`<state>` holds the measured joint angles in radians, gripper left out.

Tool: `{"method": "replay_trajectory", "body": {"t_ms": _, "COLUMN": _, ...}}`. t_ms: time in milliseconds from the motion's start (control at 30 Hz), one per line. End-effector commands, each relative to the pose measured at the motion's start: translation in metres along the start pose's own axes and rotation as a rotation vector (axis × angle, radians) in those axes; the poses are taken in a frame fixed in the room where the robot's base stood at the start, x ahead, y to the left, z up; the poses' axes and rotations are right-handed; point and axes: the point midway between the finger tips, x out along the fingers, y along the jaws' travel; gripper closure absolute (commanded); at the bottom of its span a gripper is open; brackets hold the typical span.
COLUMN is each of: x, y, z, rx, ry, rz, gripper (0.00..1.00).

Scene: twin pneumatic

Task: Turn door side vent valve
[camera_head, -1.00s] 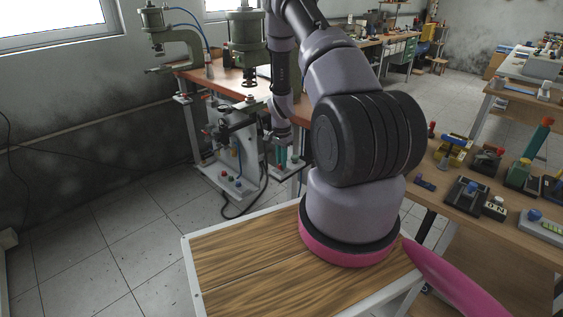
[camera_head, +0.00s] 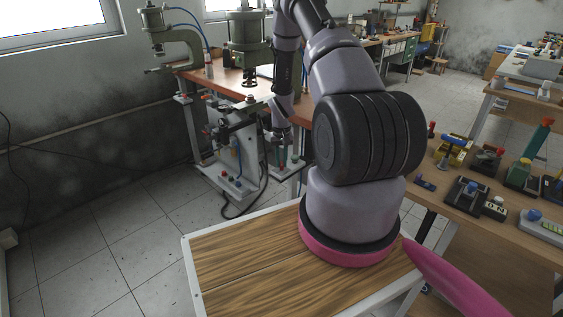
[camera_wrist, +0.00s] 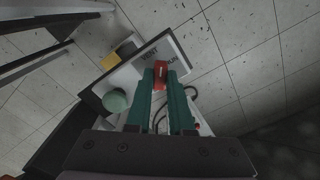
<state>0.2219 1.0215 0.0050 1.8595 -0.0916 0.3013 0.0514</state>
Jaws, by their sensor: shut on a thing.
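The vent valve's red handle (camera_wrist: 161,75) sits between my fingertips in the wrist view. My gripper (camera_wrist: 161,80) has two teal fingers and is shut on this handle. The fingers hide part of the valve. In the head view, my gripper (camera_head: 283,155) points down beside the floor-standing pneumatic unit (camera_head: 222,160), at its right side. The handle cannot be made out there.
A green round knob (camera_wrist: 115,100) and a yellow block (camera_wrist: 125,49) are close to the fingers. A workbench with a green press (camera_head: 180,45) stands behind the unit. A dark hose (camera_head: 250,200) hangs near the floor.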

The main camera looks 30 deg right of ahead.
Motion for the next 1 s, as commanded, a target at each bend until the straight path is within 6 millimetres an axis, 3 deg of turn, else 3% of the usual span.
{"method": "replay_trajectory", "body": {"t_ms": 533, "x": 0.0000, "y": -0.0001, "z": 0.0000, "rx": -0.484, "ry": 0.000, "rz": 0.000, "gripper": 1.00}}
{"method": "replay_trajectory", "body": {"t_ms": 1000, "x": 0.0000, "y": 0.0001, "z": 0.0001, "rx": -0.679, "ry": 0.000, "rz": 0.000, "gripper": 1.00}}
